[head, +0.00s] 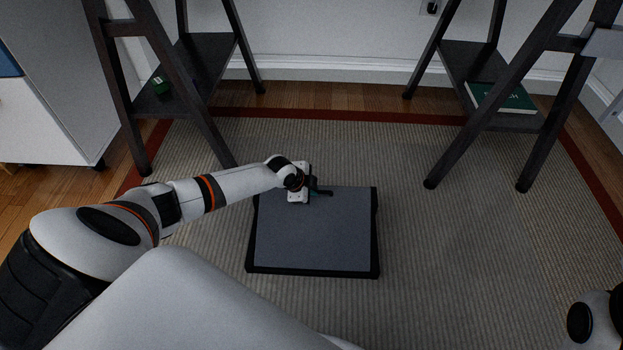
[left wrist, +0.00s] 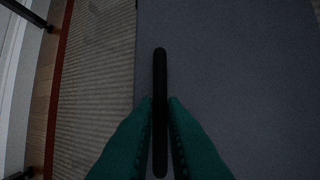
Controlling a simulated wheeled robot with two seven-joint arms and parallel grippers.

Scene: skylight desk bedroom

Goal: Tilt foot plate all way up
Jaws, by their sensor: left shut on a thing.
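The foot plate (head: 315,238) is a grey panel in a black frame on the rug, in the middle of the head view. Its grey surface (left wrist: 240,70) fills the right of the left wrist view. My left gripper (head: 318,190) is at the plate's far edge. In the left wrist view its two green fingers (left wrist: 160,125) are shut on a thin black bar (left wrist: 160,70), which stands out over the plate. How far the plate is tilted is hard to tell from above. My right gripper is out of view; only part of my right arm shows at the lower right.
The striped rug (head: 440,220) with a red border is clear around the plate. Dark trestle legs with shelves stand behind at left (head: 195,70) and right (head: 485,75). A green book (head: 500,97) lies on the right shelf. A white cabinet (head: 45,120) stands at the left.

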